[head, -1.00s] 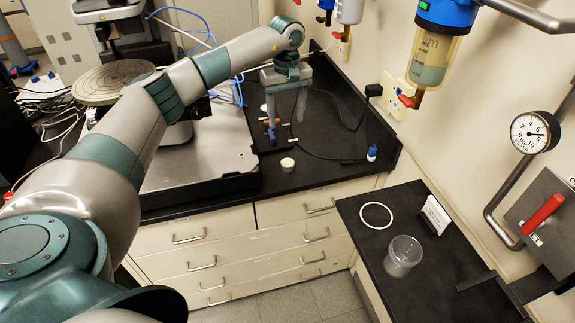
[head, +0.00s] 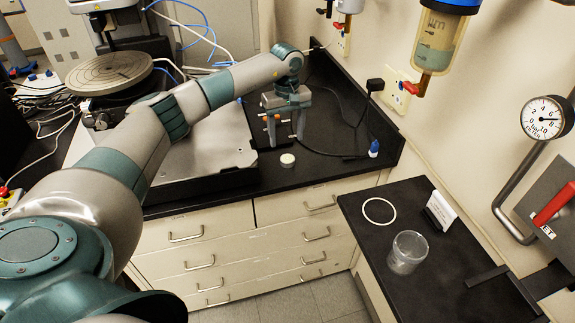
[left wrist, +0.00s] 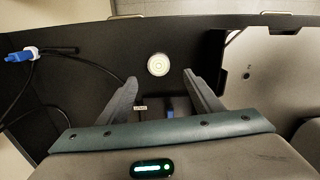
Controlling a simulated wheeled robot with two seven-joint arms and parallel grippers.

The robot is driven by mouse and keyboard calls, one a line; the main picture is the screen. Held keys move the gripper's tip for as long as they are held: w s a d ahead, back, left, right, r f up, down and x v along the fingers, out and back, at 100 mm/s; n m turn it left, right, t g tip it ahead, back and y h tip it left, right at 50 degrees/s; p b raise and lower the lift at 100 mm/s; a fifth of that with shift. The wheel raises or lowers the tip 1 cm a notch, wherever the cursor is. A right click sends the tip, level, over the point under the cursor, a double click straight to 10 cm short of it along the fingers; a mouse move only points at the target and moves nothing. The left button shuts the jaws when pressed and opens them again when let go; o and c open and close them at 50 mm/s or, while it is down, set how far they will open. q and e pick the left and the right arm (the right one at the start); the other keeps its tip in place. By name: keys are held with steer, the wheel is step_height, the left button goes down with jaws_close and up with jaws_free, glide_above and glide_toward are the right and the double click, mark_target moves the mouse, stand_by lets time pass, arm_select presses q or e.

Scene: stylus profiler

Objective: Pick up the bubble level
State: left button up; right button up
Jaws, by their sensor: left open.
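The bubble level (head: 287,160) is a small round pale disc lying flat on the black bench top near its front edge. It also shows in the left wrist view (left wrist: 158,64), beyond and roughly between my fingertips. My left gripper (head: 285,141) is open and empty, with its fingers pointing down just behind the level in the head view. The two fingers also show in the left wrist view (left wrist: 160,77), apart from each other and not touching the level. My right gripper is not in view.
A grey instrument base (head: 215,150) stands left of the level. The lower right counter holds a clear jar (head: 407,252), a white ring (head: 379,211) and a white card (head: 441,210).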

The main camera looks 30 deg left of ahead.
mark_target(288, 159)
arm_select(q)
steer(key=shift+f+b, duration=0.3)
steer(key=shift+f, duration=1.25)
steer(key=shift+d+f+b, duration=0.15)
steer(key=shift+f+b, duration=0.5)
steer(key=shift+f, duration=2)
steer(key=c, duration=1.2)
